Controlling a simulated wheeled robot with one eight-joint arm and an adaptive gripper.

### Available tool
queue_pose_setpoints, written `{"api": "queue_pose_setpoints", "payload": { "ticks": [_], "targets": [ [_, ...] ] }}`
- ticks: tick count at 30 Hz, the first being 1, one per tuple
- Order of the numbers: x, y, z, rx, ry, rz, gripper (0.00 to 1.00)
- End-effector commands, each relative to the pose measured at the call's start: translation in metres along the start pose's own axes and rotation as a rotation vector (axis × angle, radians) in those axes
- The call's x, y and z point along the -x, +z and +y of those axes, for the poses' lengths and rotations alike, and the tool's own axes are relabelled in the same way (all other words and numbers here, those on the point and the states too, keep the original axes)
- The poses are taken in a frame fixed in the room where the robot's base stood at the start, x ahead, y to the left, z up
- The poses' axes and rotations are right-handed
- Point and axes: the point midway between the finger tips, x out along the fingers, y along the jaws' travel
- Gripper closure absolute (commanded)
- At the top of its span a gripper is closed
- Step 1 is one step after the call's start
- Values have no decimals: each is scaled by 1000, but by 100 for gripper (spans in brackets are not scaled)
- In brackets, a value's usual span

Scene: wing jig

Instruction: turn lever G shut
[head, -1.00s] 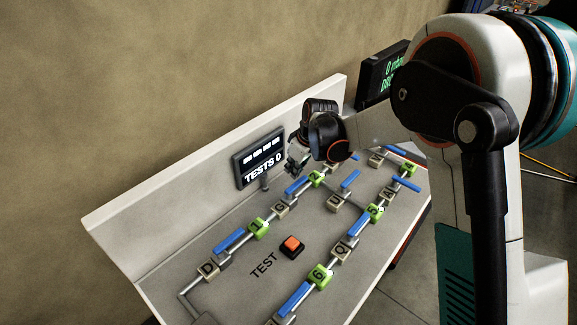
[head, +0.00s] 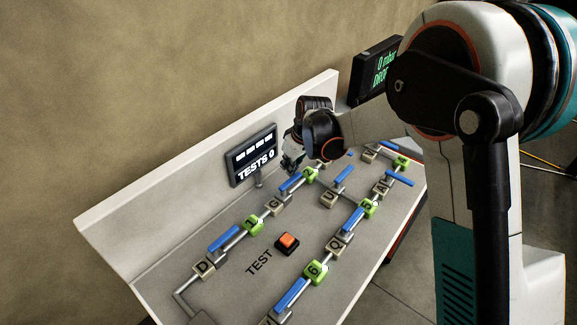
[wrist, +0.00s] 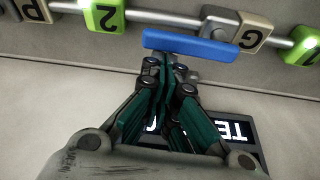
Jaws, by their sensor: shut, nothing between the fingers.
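The block marked G (head: 274,205) sits on the upper pipe in the head view, and it also shows in the wrist view (wrist: 251,38). Its blue lever (wrist: 190,44) lies roughly along the pipe, reaching from G toward the green block 2 (wrist: 104,15). The lever shows in the head view too (head: 290,184). My gripper (wrist: 165,64) is shut and empty, with its fingertips close beside the lever, near its end away from G. I cannot tell whether they touch it. In the head view my gripper (head: 290,164) is above the panel, close to the lever.
A TESTS 0 display (head: 252,156) stands close left of my gripper, before the raised back board. Other blue levers and lettered blocks, such as U (head: 329,196) and D (head: 204,267), line the pipes. An orange TEST button (head: 287,242) is mid-panel.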

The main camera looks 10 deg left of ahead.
Motion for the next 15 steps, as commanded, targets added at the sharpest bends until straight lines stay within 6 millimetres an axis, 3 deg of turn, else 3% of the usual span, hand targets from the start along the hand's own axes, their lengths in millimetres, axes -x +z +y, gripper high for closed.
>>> {"api": "queue_pose_setpoints", "payload": {
  "ticks": [15],
  "targets": [
    [5, 15, 5, -242, 85, 0, 100]
  ]
}}
